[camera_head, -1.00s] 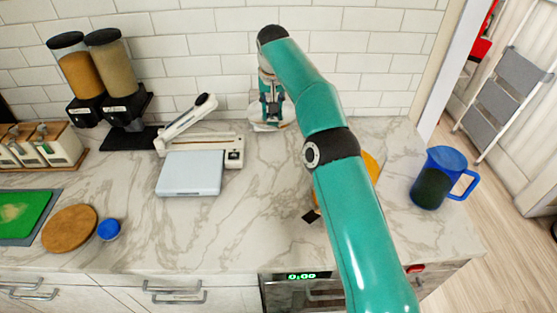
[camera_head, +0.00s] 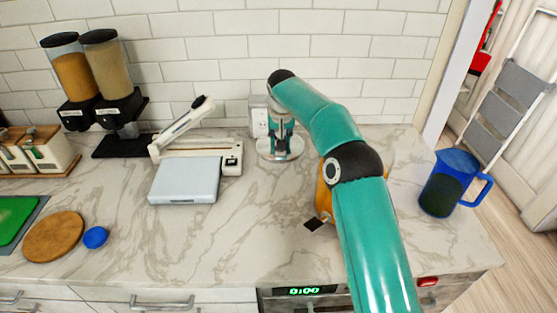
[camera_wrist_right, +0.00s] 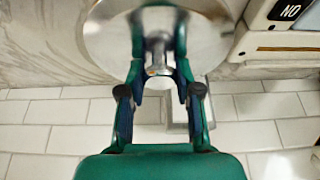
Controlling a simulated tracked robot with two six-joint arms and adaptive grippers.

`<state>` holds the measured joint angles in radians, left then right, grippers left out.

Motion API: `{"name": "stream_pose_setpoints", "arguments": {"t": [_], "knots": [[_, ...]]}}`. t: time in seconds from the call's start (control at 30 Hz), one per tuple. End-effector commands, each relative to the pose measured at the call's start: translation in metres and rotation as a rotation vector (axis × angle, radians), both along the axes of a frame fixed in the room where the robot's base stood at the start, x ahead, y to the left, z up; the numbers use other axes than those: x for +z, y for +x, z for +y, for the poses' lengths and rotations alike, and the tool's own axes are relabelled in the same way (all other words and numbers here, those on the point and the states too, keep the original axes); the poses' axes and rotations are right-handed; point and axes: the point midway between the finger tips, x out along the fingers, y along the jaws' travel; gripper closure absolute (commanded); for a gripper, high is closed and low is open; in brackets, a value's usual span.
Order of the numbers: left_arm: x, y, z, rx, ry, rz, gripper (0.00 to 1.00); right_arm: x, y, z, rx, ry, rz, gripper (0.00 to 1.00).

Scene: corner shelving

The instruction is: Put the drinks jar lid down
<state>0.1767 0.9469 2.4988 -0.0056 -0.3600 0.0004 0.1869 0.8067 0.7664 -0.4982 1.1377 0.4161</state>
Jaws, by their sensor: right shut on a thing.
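The drinks jar lid (camera_head: 292,152) is a round, shiny metal disc with a knob. It is near the back wall in the head view, right of the grey-topped appliance. In the right wrist view the lid (camera_wrist_right: 108,42) fills the top middle. My right gripper (camera_wrist_right: 158,62) is shut on its knob. In the head view the right gripper (camera_head: 281,132) is above the lid, fingers pointing down. I cannot tell whether the lid touches the counter. No jar that clearly matches the lid shows. My left gripper is not in view.
The cream appliance (camera_head: 184,181) stands to the left and a blue pitcher (camera_head: 452,182) at the right edge. A wall outlet (camera_head: 258,117) is behind the lid. My arm partly hides an orange object (camera_head: 324,203). The marble counter (camera_head: 235,232) in front is clear.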

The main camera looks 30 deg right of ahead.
Motion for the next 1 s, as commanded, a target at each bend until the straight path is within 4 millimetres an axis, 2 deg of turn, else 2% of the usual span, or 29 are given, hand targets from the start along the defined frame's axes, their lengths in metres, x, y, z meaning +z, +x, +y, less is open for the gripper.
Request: {"name": "stream_pose_setpoints", "arguments": {"t": [0.1, 0.27, 0.5, 0.9, 0.93, 1.0], "knots": [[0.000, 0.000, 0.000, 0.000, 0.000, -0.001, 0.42, -0.017, 0.000, -0.001, 0.001, -0.001, 0.001, 1.00], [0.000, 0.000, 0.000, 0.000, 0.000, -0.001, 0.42, -0.028, 0.000, 0.000, 0.000, 0.000, 0.000, 1.00], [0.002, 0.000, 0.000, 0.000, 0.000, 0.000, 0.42, -0.058, 0.000, 0.000, 0.001, 0.000, 0.003, 1.00], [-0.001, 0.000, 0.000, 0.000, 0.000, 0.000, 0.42, -0.066, 0.001, 0.001, 0.002, 0.000, 0.000, 1.00], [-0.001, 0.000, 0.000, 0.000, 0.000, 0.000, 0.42, -0.066, 0.000, 0.001, 0.003, 0.000, 0.001, 0.65], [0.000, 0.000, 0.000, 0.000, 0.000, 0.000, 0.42, -0.065, 0.001, 0.001, 0.003, 0.000, 0.001, 0.53]]}}
